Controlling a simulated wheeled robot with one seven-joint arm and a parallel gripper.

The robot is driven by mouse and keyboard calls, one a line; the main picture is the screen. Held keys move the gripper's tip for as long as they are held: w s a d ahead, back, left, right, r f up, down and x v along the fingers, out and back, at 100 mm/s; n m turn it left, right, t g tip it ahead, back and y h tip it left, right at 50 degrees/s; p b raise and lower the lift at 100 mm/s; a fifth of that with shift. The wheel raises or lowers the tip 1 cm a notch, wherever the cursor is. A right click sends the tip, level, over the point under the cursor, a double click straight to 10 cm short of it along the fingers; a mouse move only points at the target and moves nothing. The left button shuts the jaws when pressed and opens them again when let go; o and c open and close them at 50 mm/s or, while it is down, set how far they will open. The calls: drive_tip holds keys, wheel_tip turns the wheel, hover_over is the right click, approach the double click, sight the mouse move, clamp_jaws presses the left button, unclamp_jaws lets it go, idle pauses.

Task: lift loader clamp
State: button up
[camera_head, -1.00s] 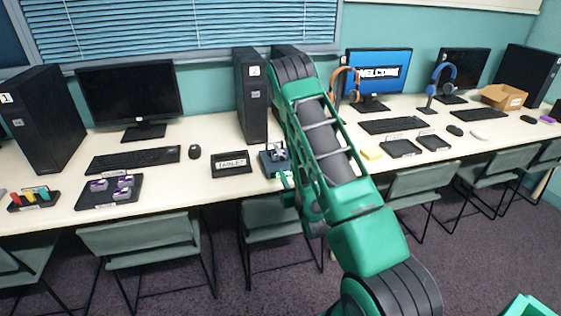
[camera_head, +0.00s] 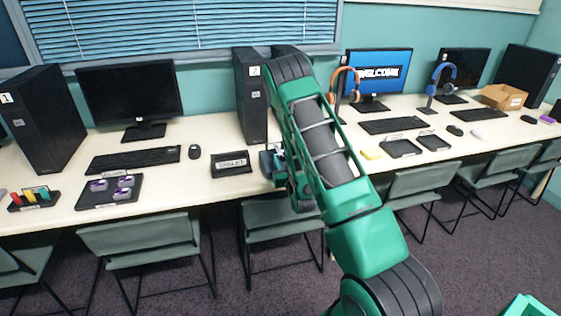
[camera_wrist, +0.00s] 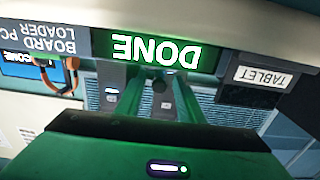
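The loader (camera_head: 267,163), a small dark device, stands on the table below the black tower marked 2. My arm hides much of it in the head view. In the wrist view its lit green DONE panel (camera_wrist: 155,52) and its BOARD PC LOADER label (camera_wrist: 42,40) appear upside down. My gripper (camera_wrist: 158,80) reaches towards the DONE panel, with two green fingers slanting inward. The clamp is not clearly seen.
A TABLET stand (camera_head: 231,163) sits just left of the loader. A black tower (camera_head: 251,95) stands behind. A tray with purple-topped parts (camera_head: 82,206) lies further left. Chairs (camera_head: 278,218) line the front edge.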

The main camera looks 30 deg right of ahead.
clamp_jaws()
